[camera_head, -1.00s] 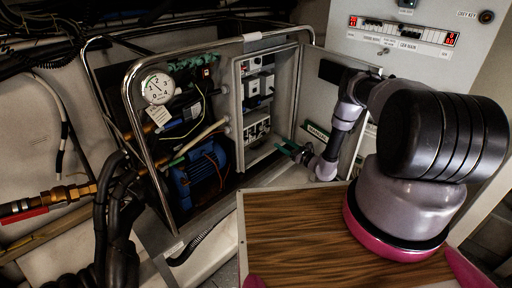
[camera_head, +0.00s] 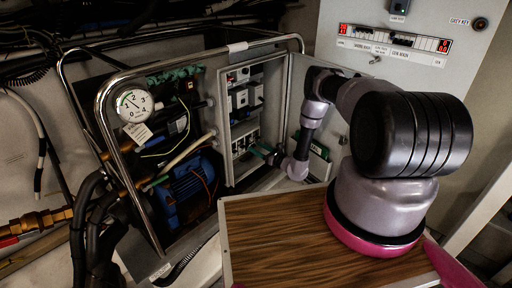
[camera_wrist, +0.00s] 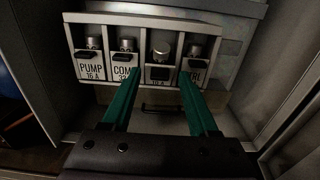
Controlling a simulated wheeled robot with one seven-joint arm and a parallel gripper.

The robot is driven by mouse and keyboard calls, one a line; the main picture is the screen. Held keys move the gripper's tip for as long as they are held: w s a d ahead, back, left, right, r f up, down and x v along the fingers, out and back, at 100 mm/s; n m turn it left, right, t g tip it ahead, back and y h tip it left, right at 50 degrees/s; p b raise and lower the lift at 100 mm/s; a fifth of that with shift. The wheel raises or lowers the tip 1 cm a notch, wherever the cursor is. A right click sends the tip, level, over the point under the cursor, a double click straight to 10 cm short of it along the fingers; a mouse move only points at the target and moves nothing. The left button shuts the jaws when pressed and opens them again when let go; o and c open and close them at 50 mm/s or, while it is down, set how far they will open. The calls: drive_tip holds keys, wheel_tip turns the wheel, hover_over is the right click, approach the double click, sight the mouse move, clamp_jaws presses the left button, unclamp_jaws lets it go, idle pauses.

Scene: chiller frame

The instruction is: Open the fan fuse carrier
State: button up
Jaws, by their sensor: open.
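A row of fuse carriers (camera_wrist: 145,50) spans the wrist view. The labels read PUMP 16 A (camera_wrist: 90,65) at left, COM... (camera_wrist: 125,68) beside it and ...RL at the right end (camera_wrist: 194,68). The third carrier (camera_wrist: 160,53) has its round knob lower and larger than its neighbours' and a dark block below; its name is not readable, so I cannot confirm it is the fan one. My gripper (camera_wrist: 158,79) is open and empty, its green fingers on either side of that carrier's lower part. Contact cannot be told. In the head view my gripper (camera_head: 264,151) is by the cabinet's lower row.
The grey cabinet (camera_head: 226,130) stands open, its door (camera_head: 300,90) swung right behind my arm. A pressure gauge (camera_head: 134,104), a blue motor (camera_head: 185,190) and hoses lie left. A tube frame (camera_head: 110,85) surrounds them. A wood-topped surface (camera_head: 280,235) is in front.

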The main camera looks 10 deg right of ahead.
clamp_jaws()
drive_tip(key=shift+s+d+f+t+y, duration=0.1)
drive_tip(key=shift+s+f+t+y, duration=0.05)
drive_tip(key=shift+f+t+y, duration=0.4)
drive_tip(key=shift+s+f+t+y, duration=0.1)
drive_tip(key=shift+f+t+y, duration=0.2)
drive_tip(key=shift+t, duration=0.35)
drive_tip(key=shift+r, duration=0.1)
unclamp_jaws()
drive_tip(key=v, duration=1.1)
